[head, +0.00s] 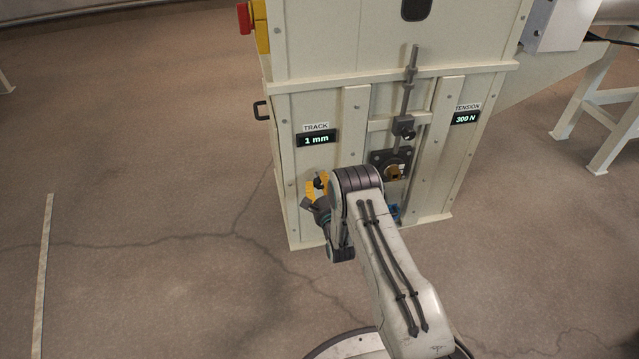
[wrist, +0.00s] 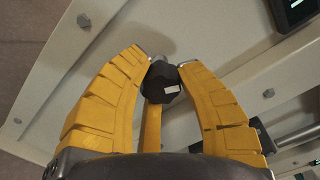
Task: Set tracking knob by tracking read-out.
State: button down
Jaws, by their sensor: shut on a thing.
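The tracking read-out (head: 317,139), under a TRACK label, shows 1 mm in the head view. The tracking knob (wrist: 160,82) is a dark faceted knob with a small white mark, seen in the wrist view between the yellow fingertips.
A TENSION read-out (head: 466,118) shows 300 N on the right of the cream machine. A dark bracket with a brass-coloured nut (head: 396,172) and a vertical rod (head: 408,85) sit right of my gripper.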

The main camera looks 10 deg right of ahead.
jog(key=shift+w+a+r+m, duration=0.1)
jog(key=shift+a+m, duration=0.05)
jog(key=shift+m, duration=0.55)
jog(key=c, duration=0.8)
grip_release()
jog(key=shift+s, duration=6.05)
